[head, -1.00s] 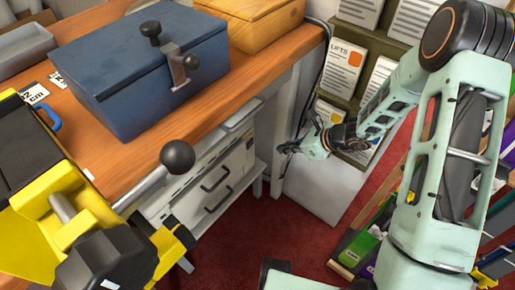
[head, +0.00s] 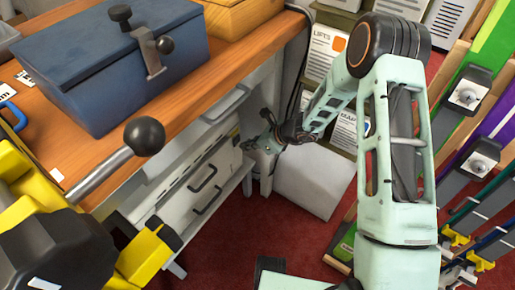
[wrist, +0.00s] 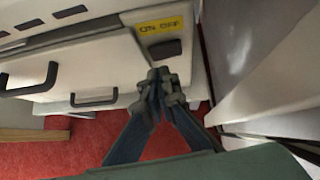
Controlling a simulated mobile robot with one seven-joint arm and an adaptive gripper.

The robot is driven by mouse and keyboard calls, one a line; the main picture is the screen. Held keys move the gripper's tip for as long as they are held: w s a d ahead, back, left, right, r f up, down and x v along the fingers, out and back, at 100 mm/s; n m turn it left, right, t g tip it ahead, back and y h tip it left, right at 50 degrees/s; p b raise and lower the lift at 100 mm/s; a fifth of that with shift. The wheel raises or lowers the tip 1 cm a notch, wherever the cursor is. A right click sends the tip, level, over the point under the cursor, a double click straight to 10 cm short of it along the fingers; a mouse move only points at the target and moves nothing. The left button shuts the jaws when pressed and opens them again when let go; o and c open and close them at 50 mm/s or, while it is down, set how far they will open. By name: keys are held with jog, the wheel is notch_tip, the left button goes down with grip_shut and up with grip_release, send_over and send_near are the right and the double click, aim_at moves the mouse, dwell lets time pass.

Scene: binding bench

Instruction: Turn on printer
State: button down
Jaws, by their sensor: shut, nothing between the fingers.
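The printer (head: 222,172) is a pale box with black drawer handles, under the wooden bench in the head view. In the wrist view its front (wrist: 110,65) carries a yellow ON OFF label (wrist: 160,27) with a dark switch (wrist: 164,49) just below it. My gripper (wrist: 158,76) is shut and empty, its fingertips just under the switch in the picture. I cannot tell whether they touch the printer. In the head view my gripper (head: 248,145) is at the printer's right end, by the bench leg.
The bench top (head: 190,85) overhangs the printer and bears a blue box (head: 110,70). A black-knobbed lever (head: 145,136) on a yellow machine juts out at left. A white box (head: 312,180) stands right of my gripper. Red floor (head: 265,225) is open in front.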

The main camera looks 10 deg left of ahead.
jog(key=shift+w+a, duration=0.25)
jog(key=shift+a, duration=0.55)
jog(key=shift+a+b, duration=0.3)
jog(key=shift+w, duration=0.15)
jog(key=shift+w+d+p, duration=0.4)
jog(key=shift+w+d, duration=0.1)
jog(key=shift+w, duration=0.05)
